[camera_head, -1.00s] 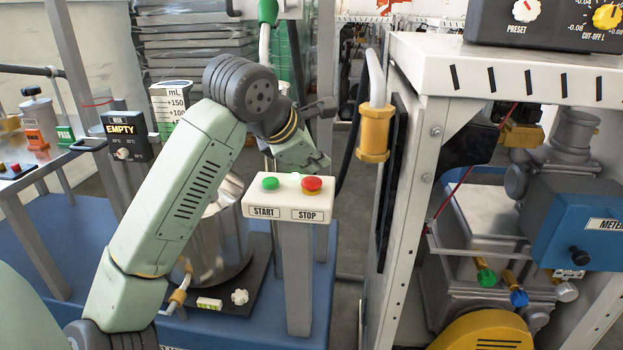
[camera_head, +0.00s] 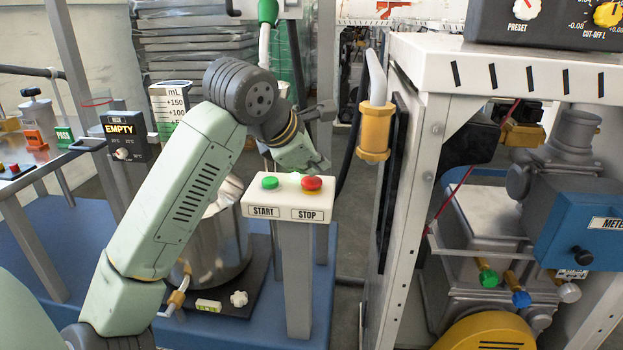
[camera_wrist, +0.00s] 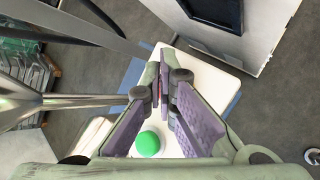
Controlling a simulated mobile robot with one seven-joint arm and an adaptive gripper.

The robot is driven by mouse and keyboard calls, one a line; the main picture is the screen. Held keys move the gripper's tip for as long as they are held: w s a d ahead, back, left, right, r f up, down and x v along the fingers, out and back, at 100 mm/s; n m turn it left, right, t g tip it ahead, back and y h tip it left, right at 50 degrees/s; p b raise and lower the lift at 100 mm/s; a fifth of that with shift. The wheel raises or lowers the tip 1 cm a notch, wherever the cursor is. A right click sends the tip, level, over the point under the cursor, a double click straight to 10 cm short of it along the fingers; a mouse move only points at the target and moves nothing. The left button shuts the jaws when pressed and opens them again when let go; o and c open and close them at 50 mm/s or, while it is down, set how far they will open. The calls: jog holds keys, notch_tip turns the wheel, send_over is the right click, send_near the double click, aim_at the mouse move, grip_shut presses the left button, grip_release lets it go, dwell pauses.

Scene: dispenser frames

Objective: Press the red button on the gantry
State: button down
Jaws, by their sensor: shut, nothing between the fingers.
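The red STOP button (camera_head: 311,184) sits at the right of the white control box (camera_head: 262,213), on a grey post. The green START button (camera_head: 269,183) is at its left. My gripper (camera_head: 323,166) is shut and empty. In the head view its fingertips appear just above and behind the red button; I cannot tell whether they touch it. In the wrist view my gripper (camera_wrist: 163,78) points over the white box (camera_wrist: 208,83), and the green button (camera_wrist: 148,144) shows beside the fingers.
A steel vessel (camera_head: 214,250) stands left of the post on a blue base (camera_head: 60,240). A white-topped machine frame (camera_head: 410,150) with a yellow-ended hose (camera_head: 374,131) stands close on the right. A small EMPTY display (camera_head: 124,133) is at the left.

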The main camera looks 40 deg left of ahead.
aim_at(314, 180)
jog(key=shift+f+b, duration=0.5)
jog(key=shift+b, duration=0.05)
dwell(0.6)
jog(key=shift+r+p, duration=0.55)
jog(key=shift+r, duration=0.4)
jog(key=shift+r+p, duration=1.6)
jog(key=shift+r, duration=0.95)
jog(key=shift+f, duration=0.1)
